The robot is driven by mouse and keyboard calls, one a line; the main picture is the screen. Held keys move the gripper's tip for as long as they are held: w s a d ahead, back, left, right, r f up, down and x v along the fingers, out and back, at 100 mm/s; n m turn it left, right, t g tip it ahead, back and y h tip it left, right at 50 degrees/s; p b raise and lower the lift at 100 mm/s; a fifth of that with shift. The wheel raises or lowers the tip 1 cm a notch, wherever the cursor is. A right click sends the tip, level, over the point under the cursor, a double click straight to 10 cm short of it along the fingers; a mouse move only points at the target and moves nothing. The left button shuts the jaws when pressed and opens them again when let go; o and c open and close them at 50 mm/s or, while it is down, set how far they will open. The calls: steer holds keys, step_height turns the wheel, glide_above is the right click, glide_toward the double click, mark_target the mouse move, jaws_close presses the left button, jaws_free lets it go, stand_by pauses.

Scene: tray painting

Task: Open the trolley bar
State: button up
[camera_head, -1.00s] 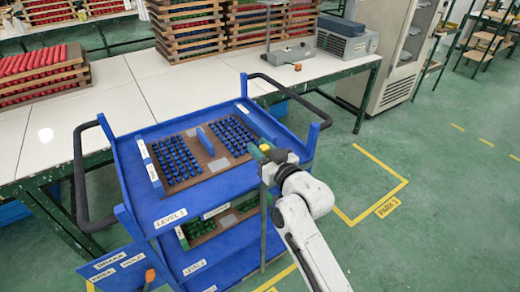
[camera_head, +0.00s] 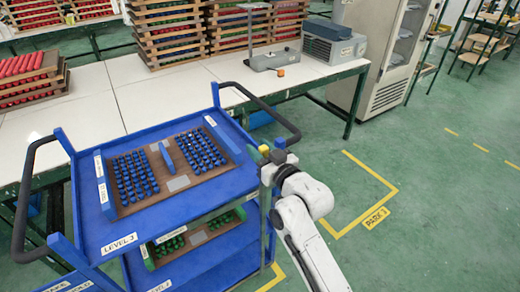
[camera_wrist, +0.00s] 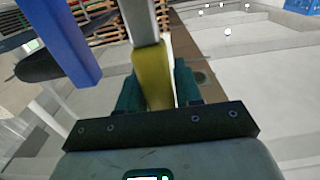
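The trolley bar is a thin grey upright rod (camera_head: 264,205) with a yellow upper part (camera_head: 263,149), at the right front corner of the blue trolley (camera_head: 185,209). My gripper (camera_head: 270,160) is at the bar's top. In the wrist view the bar's yellow part (camera_wrist: 154,78) stands between my green fingers (camera_wrist: 156,92), which appear closed against both sides. The grey rod (camera_wrist: 142,22) continues beyond it. A blue trolley post (camera_wrist: 62,40) is close by on the left, apart from the fingers. The bar's lower end is hard to make out.
The trolley's top tray (camera_head: 177,182) holds many blue pieces; a lower tray (camera_head: 198,237) holds green ones. Black handles stick out at the trolley's left (camera_head: 22,205) and right (camera_head: 270,113). A white workbench (camera_head: 160,97) stands behind. Green floor (camera_head: 425,215) is clear to the right.

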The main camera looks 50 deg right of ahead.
steer(key=shift+o, duration=1.3)
steer(key=b+v, duration=0.1)
steer(key=v, duration=0.9)
steer(key=shift+s+b, duration=0.3)
steer(key=shift+s, duration=0.1)
steer(key=shift+a, duration=0.15)
steer(key=shift+c, duration=0.5)
